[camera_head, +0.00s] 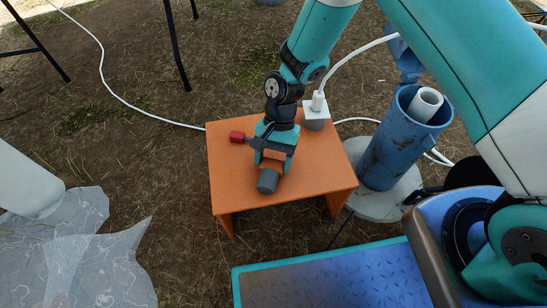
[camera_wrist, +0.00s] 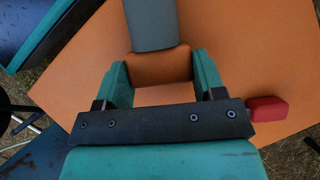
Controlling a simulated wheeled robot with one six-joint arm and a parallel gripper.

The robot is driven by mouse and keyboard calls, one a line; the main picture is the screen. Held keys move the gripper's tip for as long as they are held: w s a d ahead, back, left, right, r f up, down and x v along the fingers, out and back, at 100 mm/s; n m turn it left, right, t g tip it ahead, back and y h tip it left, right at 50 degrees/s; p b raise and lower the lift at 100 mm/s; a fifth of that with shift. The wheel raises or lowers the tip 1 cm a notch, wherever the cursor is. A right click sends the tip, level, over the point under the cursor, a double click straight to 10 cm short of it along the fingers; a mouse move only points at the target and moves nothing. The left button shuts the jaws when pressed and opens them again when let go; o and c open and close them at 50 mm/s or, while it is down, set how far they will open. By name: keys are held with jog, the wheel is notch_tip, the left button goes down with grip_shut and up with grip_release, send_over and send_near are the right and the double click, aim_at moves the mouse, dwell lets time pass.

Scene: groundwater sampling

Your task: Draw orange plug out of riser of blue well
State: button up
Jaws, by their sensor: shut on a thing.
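The blue well (camera_head: 393,148) stands right of the low orange table, with a white riser (camera_head: 424,104) inside its open top. The riser's mouth looks uncovered. My gripper (camera_head: 271,158) is over the orange table, away from the well. It is shut on the orange plug (camera_head: 271,165), whose grey cylindrical part (camera_head: 267,182) points to the front. In the wrist view, my gripper (camera_wrist: 162,72) has its teal fingers on both sides of the plug's orange part (camera_wrist: 160,67). The grey part (camera_wrist: 152,24) extends beyond them. I cannot tell whether the plug touches the tabletop.
The orange table (camera_head: 310,172) carries a red piece (camera_head: 237,136) at its left and a white-topped grey piece (camera_head: 315,113) with a cable at its back right. Clear sheeting (camera_head: 90,255) lies on the ground at lower left. The table's front is clear.

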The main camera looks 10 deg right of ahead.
jog(key=shift+f, duration=0.15)
jog(key=shift+f, duration=0.35)
jog(key=c, duration=0.3)
jog(key=shift+s, duration=0.1)
jog(key=o, duration=1.3)
jog(key=shift+c, duration=0.2)
jog(key=shift+d, duration=0.1)
jog(key=p+v, duration=0.7)
jog(key=v, duration=1)
jog(key=shift+r+p, duration=0.3)
jog(key=shift+p, duration=0.05)
